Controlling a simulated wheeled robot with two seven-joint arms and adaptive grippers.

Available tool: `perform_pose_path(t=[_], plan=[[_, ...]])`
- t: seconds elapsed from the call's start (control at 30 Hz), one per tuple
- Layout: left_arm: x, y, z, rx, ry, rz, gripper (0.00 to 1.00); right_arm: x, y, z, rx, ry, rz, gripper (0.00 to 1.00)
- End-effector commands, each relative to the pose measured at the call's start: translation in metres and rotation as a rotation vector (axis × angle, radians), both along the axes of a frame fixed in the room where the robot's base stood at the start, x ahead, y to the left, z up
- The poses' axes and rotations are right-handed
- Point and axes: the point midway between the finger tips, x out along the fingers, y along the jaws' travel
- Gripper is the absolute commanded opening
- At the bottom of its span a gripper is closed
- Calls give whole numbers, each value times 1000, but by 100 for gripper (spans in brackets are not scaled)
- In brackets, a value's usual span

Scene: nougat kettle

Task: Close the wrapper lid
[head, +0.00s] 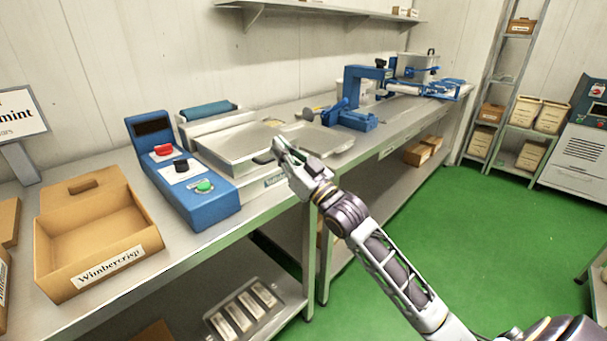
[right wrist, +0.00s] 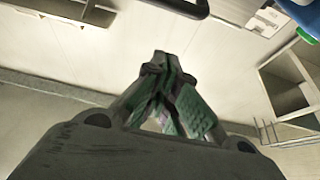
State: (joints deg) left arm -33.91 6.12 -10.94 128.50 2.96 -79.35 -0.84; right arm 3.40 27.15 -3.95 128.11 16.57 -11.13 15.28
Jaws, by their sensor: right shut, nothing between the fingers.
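The wrapper's metal lid (head: 238,143) is a flat silver panel on the bench beside the blue control box (head: 184,172). It lies low and looks nearly level; I cannot tell whether it is fully seated. A dark handle (head: 263,159) sticks out at its front right edge. My right gripper (head: 277,146) is shut and empty, close to the handle and the lid's right edge. In the right wrist view its fingertips (right wrist: 160,62) meet, and a dark handle bar (right wrist: 178,5) shows beyond them, apart from the fingers. My left gripper is out of view.
A cardboard box (head: 95,235) labelled Wimbercrisp stands left of the control box. A shallow metal tray (head: 325,139) lies right of the lid. A blue machine (head: 358,95) stands farther along the bench. The green floor (head: 430,200) at the right is open.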

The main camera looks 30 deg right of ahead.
Motion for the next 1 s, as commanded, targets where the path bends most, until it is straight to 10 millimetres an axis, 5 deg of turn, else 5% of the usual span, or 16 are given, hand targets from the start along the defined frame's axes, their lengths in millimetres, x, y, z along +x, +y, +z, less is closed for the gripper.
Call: perform_pose_path(t=[1.0], plan=[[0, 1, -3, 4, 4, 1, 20, -53, -19, -32, 0, -1, 1, 0]])
